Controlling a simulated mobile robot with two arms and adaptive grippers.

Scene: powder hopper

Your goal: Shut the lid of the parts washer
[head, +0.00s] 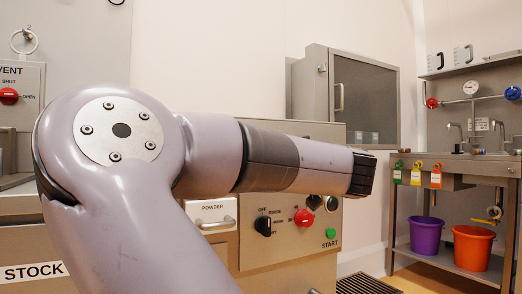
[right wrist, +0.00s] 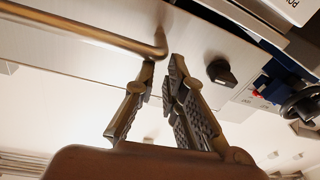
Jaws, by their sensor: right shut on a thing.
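In the right wrist view my right gripper (right wrist: 161,68) is shut on a metal bar handle (right wrist: 95,32). The fingertips sit on either side of the bar's bent end. The bar stands off a pale metal panel (right wrist: 205,40); I cannot tell from the picture whether this panel is the washer lid. In the head view a big lilac-grey arm of mine covers the middle and hides much of the steel machine (head: 285,250) behind it. The gripper on that arm does not show there. No part is clearly recognisable as the parts washer's lid. My left gripper is not in view.
The machine carries a black dial (head: 264,226), a red knob (head: 304,218) and a green START button (head: 331,233). A POWDER drawer (head: 212,212) is beside them. A windowed cabinet (head: 365,95) stands behind. At right, a steel bench (head: 455,180) has purple (head: 426,235) and orange buckets (head: 472,248) below.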

